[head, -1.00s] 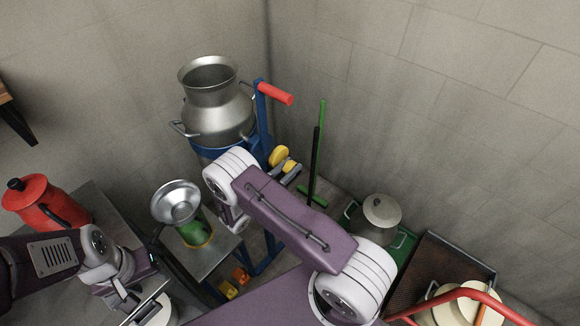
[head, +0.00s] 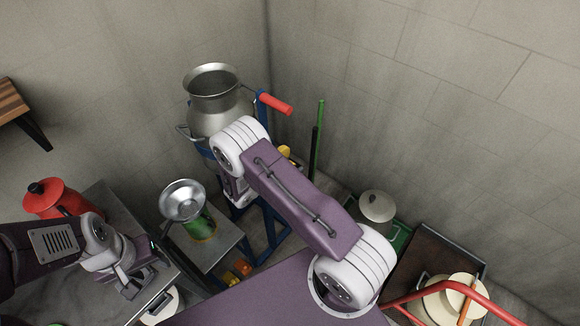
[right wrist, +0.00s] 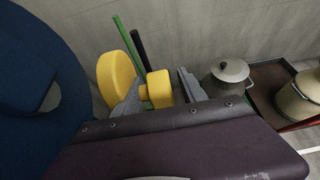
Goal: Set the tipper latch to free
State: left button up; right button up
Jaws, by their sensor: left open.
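The tipper is a blue frame (head: 268,224) with a red handle (head: 275,104), holding a large metal milk can (head: 212,100). In the right wrist view, a yellow block (right wrist: 159,89), which looks like the latch grip, sits between the two grey fingers of my right gripper (right wrist: 158,96). The fingers are apart, and I cannot tell whether they touch it. A yellow round knob (right wrist: 116,80) is just left of it. In the head view my right arm covers the latch area, leaving only a bit of yellow showing. My left gripper (head: 143,284) is open over the left bench.
A red can (head: 52,198) stands on the left bench. A metal funnel on a green can (head: 196,222) stands on a small table. A lidded pot (head: 377,207), green and black poles (head: 319,145) and a brown tray (head: 436,262) are on the right. Walls close the corner.

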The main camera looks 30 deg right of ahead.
jog(key=v, duration=0.9)
jog(key=shift+b, duration=0.35)
jog(key=s+d+r+m+g+y, duration=0.25)
jog(key=s+m+g, duration=0.25)
jog(key=s+m, duration=0.25)
jog(key=s+a+r+m+y, duration=0.2)
jog(key=s+m+y, duration=0.1)
jog(key=m, duration=0.4)
jog(key=s+a+r+m+t+y, duration=0.1)
jog(key=s+a+r+m+y, duration=0.2)
jog(key=m+y, duration=0.3)
jog(key=shift+s+a+m, duration=0.3)
jog(key=shift+s+m, duration=0.45)
jog(key=shift+m, duration=0.4)
